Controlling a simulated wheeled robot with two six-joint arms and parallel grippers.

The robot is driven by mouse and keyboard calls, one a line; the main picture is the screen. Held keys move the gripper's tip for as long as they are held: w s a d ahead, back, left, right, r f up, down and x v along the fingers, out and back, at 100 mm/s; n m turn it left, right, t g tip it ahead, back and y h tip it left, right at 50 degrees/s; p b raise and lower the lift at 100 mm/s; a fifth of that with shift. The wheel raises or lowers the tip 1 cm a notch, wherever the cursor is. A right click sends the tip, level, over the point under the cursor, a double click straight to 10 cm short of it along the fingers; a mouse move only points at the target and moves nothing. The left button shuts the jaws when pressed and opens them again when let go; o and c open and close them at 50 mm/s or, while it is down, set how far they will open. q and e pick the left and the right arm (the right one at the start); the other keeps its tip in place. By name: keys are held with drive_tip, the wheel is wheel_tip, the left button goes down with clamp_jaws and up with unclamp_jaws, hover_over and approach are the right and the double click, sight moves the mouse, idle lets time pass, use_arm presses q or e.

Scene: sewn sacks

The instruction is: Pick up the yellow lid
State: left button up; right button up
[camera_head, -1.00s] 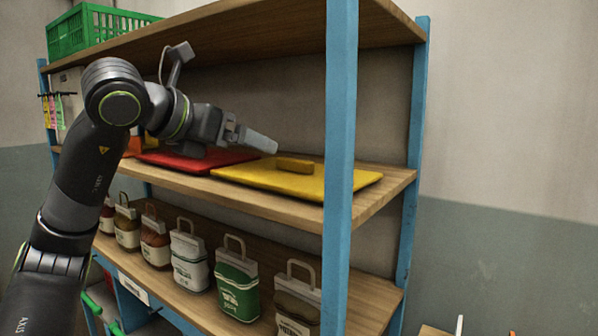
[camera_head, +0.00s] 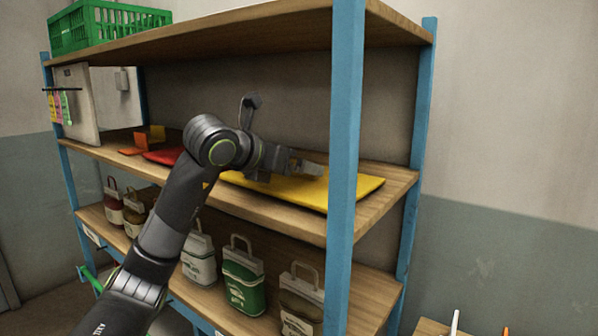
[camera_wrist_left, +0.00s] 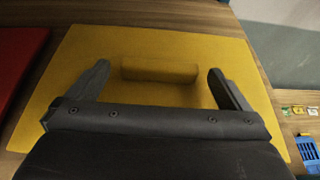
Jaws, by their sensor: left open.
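The yellow lid (camera_head: 298,191) is a flat board lying on the middle wooden shelf, behind the front blue post. In the left wrist view the yellow lid (camera_wrist_left: 85,55) fills most of the picture, and its raised block handle (camera_wrist_left: 158,70) stands between my fingers. My left gripper (camera_head: 318,169) is over the lid. In the left wrist view the left gripper (camera_wrist_left: 158,78) is open, one finger on each side of the handle, with a gap on both sides. Whether the fingers touch the lid cannot be told. My right gripper is not in view.
A red lid (camera_head: 163,156) lies left of the yellow one, also in the left wrist view (camera_wrist_left: 20,55). The blue post (camera_head: 345,130) stands in front of the shelf. The upper shelf (camera_head: 240,22) is overhead. Bags with handles (camera_head: 243,278) stand on the lower shelf.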

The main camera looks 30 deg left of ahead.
use_arm(q)
drive_tip(key=shift+x, duration=0.95)
drive_tip(key=c, duration=1)
